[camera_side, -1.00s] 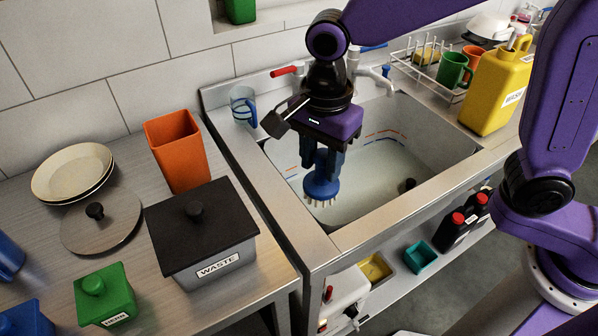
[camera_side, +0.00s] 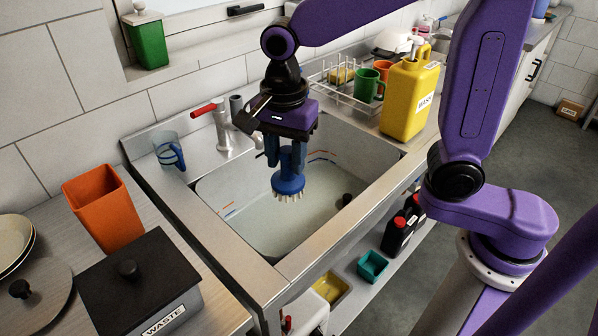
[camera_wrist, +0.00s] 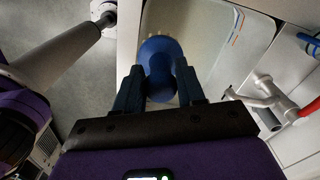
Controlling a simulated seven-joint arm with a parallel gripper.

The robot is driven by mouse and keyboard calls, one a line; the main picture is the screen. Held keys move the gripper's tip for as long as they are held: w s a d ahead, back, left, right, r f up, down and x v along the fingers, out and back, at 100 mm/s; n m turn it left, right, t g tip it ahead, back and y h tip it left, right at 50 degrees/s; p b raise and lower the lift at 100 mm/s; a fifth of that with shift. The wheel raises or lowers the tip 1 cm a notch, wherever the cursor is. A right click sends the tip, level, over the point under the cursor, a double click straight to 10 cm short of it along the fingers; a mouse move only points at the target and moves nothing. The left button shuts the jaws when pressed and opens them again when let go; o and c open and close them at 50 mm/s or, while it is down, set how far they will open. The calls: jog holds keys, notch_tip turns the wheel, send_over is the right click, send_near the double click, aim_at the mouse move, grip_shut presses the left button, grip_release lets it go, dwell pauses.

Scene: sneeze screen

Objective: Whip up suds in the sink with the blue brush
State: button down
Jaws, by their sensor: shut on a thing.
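My gripper (camera_side: 286,160) is shut on the blue brush (camera_side: 288,183), which hangs with its pale bristles pointing down. It is over the sink (camera_side: 262,238), and the bristles look close to the basin; I cannot tell whether they touch anything. The sink's bottom looks pale, and no suds show. In the wrist view the brush (camera_wrist: 160,58) sits between the two fingers (camera_wrist: 162,85), with the sink (camera_wrist: 200,30) beyond it.
A tap with a red lever (camera_side: 222,125) stands behind the sink on the left, near a clear jug (camera_side: 168,150). A yellow jug (camera_side: 408,100) and a dish rack (camera_side: 345,80) stand on the right. A black waste box (camera_side: 140,285) and orange container (camera_side: 104,208) are at left.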

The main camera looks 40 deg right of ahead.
jog(key=w+d+f, duration=0.5)
jog(key=w+d, duration=0.3)
jog(key=w, duration=0.1)
jog(key=shift+w+f, duration=0.15)
jog(key=shift+f, duration=12.5)
jog(key=w+d, duration=0.1)
jog(key=d, duration=0.2)
jog(key=w+d, duration=0.1)
jog(key=d, duration=0.2)
jog(key=w+d, duration=0.1)
jog(key=d, duration=0.2)
jog(key=s+a, duration=0.1)
jog(key=a, duration=0.2)
jog(key=s+a, duration=0.1)
jog(key=a, duration=0.2)
jog(key=s+a, duration=0.1)
jog(key=a, duration=0.2)
